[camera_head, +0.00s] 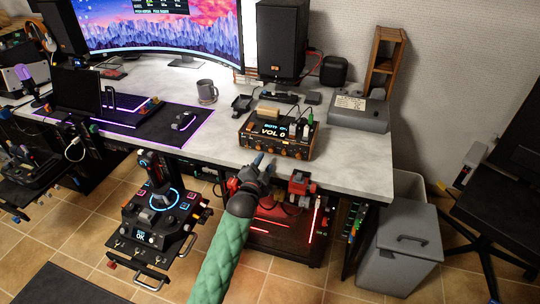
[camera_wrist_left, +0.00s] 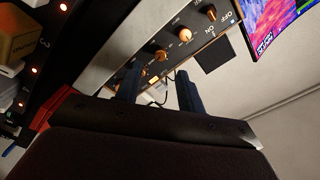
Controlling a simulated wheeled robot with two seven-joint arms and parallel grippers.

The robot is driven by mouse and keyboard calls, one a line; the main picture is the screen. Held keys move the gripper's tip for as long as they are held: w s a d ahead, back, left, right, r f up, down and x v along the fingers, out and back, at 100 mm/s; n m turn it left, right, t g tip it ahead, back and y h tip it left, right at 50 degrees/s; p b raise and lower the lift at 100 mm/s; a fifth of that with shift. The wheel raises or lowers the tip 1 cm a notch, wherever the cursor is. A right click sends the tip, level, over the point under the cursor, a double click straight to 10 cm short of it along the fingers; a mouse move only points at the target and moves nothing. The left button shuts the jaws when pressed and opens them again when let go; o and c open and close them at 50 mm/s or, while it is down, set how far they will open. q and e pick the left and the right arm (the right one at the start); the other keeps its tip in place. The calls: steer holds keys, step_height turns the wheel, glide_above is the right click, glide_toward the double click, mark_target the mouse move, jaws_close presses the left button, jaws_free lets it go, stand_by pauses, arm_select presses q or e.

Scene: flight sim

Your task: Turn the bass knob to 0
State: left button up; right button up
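The black audio box (camera_head: 277,136) with orange trim stands at the front edge of the grey desk; its display reads "VOL 0". A row of small knobs runs along its lower front; I cannot read which is the bass knob. The left wrist view shows the panel with copper knobs (camera_wrist_left: 185,35) and the words ON and OFF. My left gripper (camera_head: 259,160) is just in front of and below the box's front, at its left part. Its two blue fingers (camera_wrist_left: 158,90) are apart with nothing held between them. One knob (camera_wrist_left: 161,55) appears just beyond the fingertips. My right gripper is not in view.
A mug (camera_head: 206,91), a black speaker (camera_head: 282,40) and a grey device (camera_head: 358,112) stand on the desk. A control panel (camera_head: 158,215) is mounted below the desk at left. A grey bin (camera_head: 399,252) stands at right.

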mark_target(271, 151)
arm_select(q)
steer(key=shift+p+x, duration=0.35)
steer(key=shift+x, duration=2.6)
jaws_close()
